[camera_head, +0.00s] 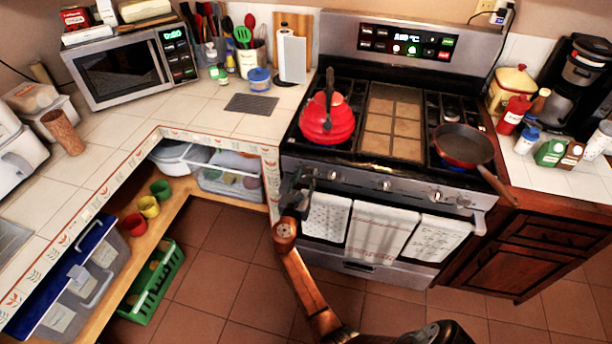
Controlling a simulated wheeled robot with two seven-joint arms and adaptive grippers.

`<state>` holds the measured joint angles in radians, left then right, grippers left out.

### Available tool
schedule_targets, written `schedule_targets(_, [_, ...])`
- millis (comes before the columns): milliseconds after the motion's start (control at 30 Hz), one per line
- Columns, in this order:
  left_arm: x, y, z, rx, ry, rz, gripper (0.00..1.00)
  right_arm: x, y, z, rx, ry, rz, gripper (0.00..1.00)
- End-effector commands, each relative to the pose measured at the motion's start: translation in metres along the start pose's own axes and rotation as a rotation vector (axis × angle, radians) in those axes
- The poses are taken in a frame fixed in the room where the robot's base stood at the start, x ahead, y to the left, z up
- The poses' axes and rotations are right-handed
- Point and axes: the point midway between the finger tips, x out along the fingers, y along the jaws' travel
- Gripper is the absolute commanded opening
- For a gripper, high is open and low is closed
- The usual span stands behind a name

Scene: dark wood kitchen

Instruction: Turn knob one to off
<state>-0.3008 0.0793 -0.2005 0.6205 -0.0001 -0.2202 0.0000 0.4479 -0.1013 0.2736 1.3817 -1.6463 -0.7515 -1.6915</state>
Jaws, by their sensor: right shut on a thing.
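The stove (420,188) stands at the centre right, with a row of knobs along its front panel. A silver knob (333,175) shows near the left end, another knob (385,185) near the middle, and one more knob (463,201) at the right. My right gripper (304,178) is at the far left end of the panel, shut on the leftmost knob. That knob is mostly hidden behind the fingers, so I cannot tell its angle. My left gripper is not in view.
A red kettle (327,122) and a dark pan (463,146) stand on the stove top. The pan's handle reaches past the front right corner. Towels (381,233) hang from the oven handle below the knobs.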

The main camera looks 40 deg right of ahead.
Motion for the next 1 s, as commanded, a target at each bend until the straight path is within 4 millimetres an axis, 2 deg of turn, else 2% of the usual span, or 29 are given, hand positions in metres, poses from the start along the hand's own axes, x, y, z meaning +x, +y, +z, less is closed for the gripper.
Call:
schedule_targets(200, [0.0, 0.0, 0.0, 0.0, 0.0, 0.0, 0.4, 0.0, 0.0, 0.0, 0.0, 0.0, 0.001, 0.08])
schedule_targets(567, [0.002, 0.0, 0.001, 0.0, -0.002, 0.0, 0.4, 0.0, 0.0, -0.001, 0.061, 0.0, 0.001, 0.08])
schedule_targets(1000, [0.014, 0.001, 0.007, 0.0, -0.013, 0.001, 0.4, 0.0, -0.001, -0.003, 0.411, 0.001, 0.002, 0.08])
